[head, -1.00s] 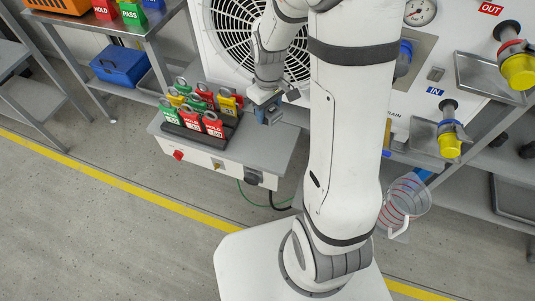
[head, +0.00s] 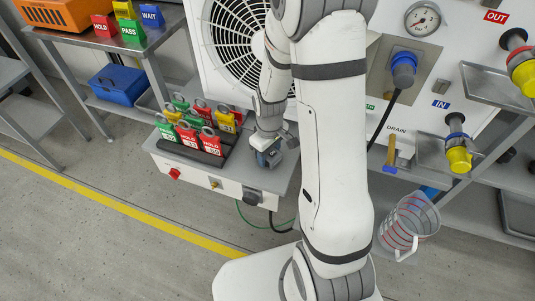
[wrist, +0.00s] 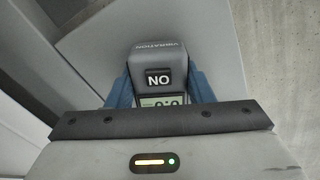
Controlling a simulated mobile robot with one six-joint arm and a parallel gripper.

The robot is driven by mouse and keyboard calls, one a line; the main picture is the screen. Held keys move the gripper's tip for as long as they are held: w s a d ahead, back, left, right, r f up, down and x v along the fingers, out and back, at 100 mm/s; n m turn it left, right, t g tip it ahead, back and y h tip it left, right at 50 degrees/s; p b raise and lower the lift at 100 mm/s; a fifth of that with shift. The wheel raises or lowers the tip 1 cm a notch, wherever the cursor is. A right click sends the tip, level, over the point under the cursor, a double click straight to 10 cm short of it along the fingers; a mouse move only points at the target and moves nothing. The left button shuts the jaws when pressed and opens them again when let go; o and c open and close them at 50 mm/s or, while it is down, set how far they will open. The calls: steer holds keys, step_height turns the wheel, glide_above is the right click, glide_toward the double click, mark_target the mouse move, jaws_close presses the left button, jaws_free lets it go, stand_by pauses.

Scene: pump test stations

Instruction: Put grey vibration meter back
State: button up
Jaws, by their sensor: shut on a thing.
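The grey vibration meter (wrist: 160,62) shows in the wrist view with a label reading "NO" and a small display partly hidden by my gripper's body. My gripper (wrist: 160,92) is shut on it, with a blue finger on each side. In the head view, my gripper (head: 269,157) is low over the right part of a grey bench top (head: 233,177), to the right of the tag rack. The meter is hard to make out there. I cannot tell whether it touches the top.
A dark rack (head: 184,149) of red, green and yellow tags stands just left of my gripper. A fan grille (head: 236,42) is behind. A clear jug (head: 408,222) stands at right, below the pump panel's IN coupling (head: 458,155). The bench top's front right is clear.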

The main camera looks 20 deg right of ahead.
steer(key=o, duration=1.4)
steer(key=shift+c, duration=0.2)
step_height(320, 180, up, 12)
steer(key=p, duration=0.3)
steer(key=s+r+m+t, duration=0.1)
steer(key=s+r+m, duration=0.5)
steer(key=s+r, duration=0.5)
steer(key=s, duration=0.2)
steer(key=shift+s+a+t, duration=0.2)
steer(key=shift+s+t, duration=0.15)
steer(key=shift+t, duration=0.05)
steer(key=shift+r, duration=0.2)
